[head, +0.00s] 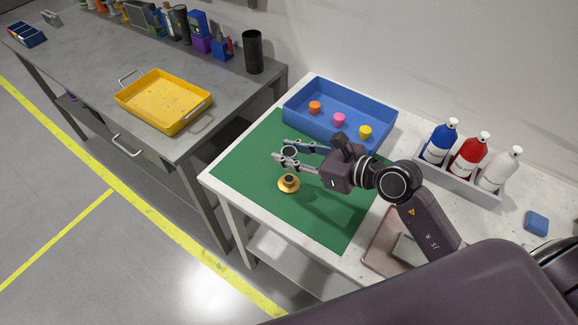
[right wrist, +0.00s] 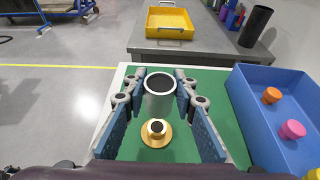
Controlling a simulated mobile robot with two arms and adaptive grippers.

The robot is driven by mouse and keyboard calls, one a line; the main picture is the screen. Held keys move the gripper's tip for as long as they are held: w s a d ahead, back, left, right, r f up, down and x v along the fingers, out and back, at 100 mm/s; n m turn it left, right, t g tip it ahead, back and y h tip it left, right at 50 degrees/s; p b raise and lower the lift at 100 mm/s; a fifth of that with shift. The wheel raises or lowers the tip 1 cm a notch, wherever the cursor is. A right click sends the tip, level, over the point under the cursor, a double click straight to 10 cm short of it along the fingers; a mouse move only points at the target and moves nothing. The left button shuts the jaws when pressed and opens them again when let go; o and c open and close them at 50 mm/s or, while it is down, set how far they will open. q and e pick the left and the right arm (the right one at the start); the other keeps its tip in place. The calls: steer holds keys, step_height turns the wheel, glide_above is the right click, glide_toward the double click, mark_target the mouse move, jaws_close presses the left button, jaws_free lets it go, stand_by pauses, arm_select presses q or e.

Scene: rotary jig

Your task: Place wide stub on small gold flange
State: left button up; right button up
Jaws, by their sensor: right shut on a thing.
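The wide stub (right wrist: 160,103) is a silver-grey, upright hollow cylinder with a dark opening. It also shows in the head view (head: 289,153). My right gripper (head: 281,151) is shut on it, with one fingertip on each side, and holds it above the green mat. The small gold flange (head: 289,184) is a round gold disc with a raised hub and a dark centre. It lies on the mat, and in the right wrist view (right wrist: 156,134) it shows below the stub in the picture, between the fingers. Stub and flange look apart. My left gripper is not in view.
The green mat (head: 245,167) is otherwise mostly clear. A blue tray (head: 375,145) with orange, pink and yellow pieces stands behind it. A grey bottle holder (head: 462,184) is at right. A yellow tray (head: 163,98) sits on the grey bench at left.

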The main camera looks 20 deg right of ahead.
steer(key=shift+f, duration=2.95)
steer(key=shift+f+b, duration=0.1)
steer(key=shift+b, duration=0.2)
steer(key=o, duration=1.2)
steer(key=shift+c, duration=0.2)
steer(key=b+v, duration=0.2)
steer(key=v, duration=1)
steer(key=shift+b, duration=0.35)
